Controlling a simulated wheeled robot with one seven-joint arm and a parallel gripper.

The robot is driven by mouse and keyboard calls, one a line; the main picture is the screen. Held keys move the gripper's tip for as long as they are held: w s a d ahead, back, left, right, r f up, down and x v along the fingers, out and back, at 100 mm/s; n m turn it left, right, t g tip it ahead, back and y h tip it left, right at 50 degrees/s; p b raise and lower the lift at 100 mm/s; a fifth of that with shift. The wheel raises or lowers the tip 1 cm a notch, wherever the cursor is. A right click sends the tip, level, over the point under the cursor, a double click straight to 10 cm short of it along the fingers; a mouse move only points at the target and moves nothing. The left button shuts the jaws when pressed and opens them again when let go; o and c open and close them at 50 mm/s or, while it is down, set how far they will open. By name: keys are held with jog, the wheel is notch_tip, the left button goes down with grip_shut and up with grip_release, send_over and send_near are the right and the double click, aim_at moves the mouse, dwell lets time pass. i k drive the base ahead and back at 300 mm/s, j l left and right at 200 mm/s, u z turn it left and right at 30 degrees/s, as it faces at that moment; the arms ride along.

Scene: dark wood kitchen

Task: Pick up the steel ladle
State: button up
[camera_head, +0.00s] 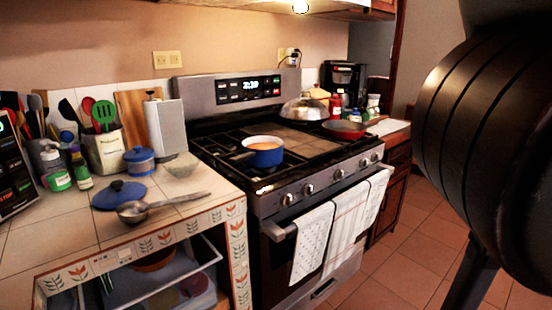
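The steel ladle (136,211) lies on the tiled counter at the left, close to its front edge. Its round bowl is at the left and its handle (185,198) points right, toward the stove. A blue lid (118,194) lies just behind the bowl. My gripper is not in this view; only a large dark part of my arm fills the right side.
Open floor (400,270) lies right of the stove.

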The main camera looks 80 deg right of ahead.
aim_at(131, 212)
jog(key=z, duration=0.4)
jog(key=i+j+z, duration=0.1)
jog(key=z, duration=0.35)
jog(key=j+z, duration=0.15)
jog(key=z, duration=0.25)
jog(key=j+z, duration=0.1)
jog(key=z, duration=0.35)
jog(key=j+z, duration=0.1)
jog(key=j, duration=0.25)
